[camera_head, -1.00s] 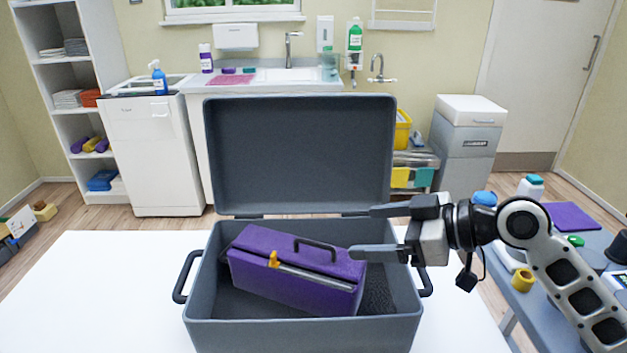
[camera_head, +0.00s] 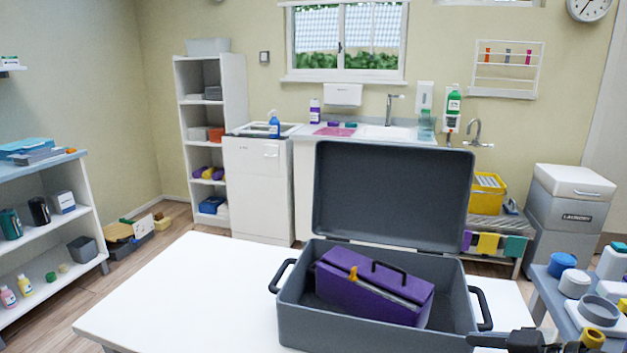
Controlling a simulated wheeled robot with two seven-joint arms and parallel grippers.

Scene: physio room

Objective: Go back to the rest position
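My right gripper (camera_head: 488,341) is at the bottom edge of the head view, low beside the front right corner of the grey case (camera_head: 375,326). It is partly cut off by the frame, so its opening cannot be told. The case stands on the white table with its lid (camera_head: 392,190) up. A purple box (camera_head: 365,292) with a dark handle and a yellow latch lies tilted inside the case, apart from my gripper. My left gripper is not in view.
The white table (camera_head: 170,290) is bare left of the case. A grey side table (camera_head: 553,290) at the right holds tubs and bottles close to my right arm. A shelf unit (camera_head: 40,237) stands at the far left. A laundry bin (camera_head: 568,215) stands behind at the right.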

